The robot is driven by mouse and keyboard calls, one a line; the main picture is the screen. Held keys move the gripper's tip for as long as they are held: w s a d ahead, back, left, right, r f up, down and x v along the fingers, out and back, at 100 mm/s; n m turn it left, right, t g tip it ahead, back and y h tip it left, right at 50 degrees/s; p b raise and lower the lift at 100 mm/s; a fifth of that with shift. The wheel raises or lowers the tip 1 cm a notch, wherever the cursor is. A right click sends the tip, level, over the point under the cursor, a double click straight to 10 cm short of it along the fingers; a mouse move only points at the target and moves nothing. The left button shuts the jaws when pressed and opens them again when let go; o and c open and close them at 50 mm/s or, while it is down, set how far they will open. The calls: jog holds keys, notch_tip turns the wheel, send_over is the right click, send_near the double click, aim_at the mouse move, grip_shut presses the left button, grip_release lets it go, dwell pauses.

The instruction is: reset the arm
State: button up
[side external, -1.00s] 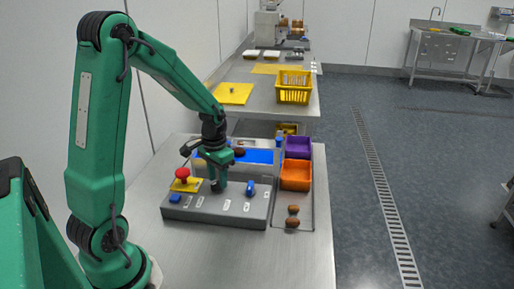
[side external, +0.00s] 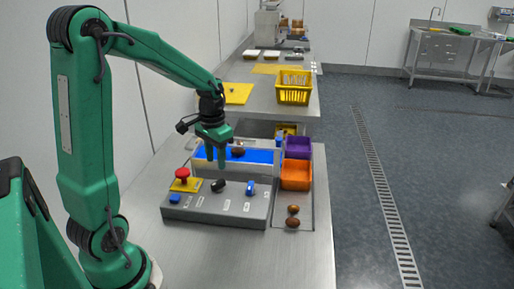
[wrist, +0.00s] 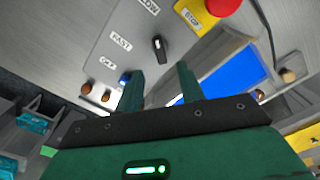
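My gripper (side external: 215,158) hangs in the air above the grey control panel (side external: 235,211), higher than the black knob (side external: 219,185) and apart from it. In the wrist view its two green fingers (wrist: 160,90) stand apart with nothing between them, so it is open. The black knob (wrist: 159,46) also shows there, with a pale mark on it, beside printed labels, one reading FAST. A red mushroom button (side external: 182,174) on a yellow plate is at the panel's left, near a blue button (side external: 175,198). A blue switch (side external: 251,188) is at the panel's right.
A blue belt (side external: 262,156) carrying a brown date (side external: 238,152) runs behind the panel. A purple bin (side external: 298,146) and an orange bin (side external: 296,175) stand to its right. Two dates (side external: 293,222) lie in front of them. A yellow basket (side external: 294,88) stands farther back.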

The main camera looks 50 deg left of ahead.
jog(key=s+d+r+m+t, duration=0.1)
jog(key=s+d+r+t, duration=0.1)
jog(key=s+d+r, duration=0.3)
jog(key=s+d+r+t, duration=0.3)
jog(key=s+d+r, duration=0.3)
jog(key=d, duration=0.4)
jog(key=shift+d+m+t, duration=0.15)
jog(key=shift+m+t, duration=0.15)
jog(key=shift+m, duration=0.1)
dwell(0.4)
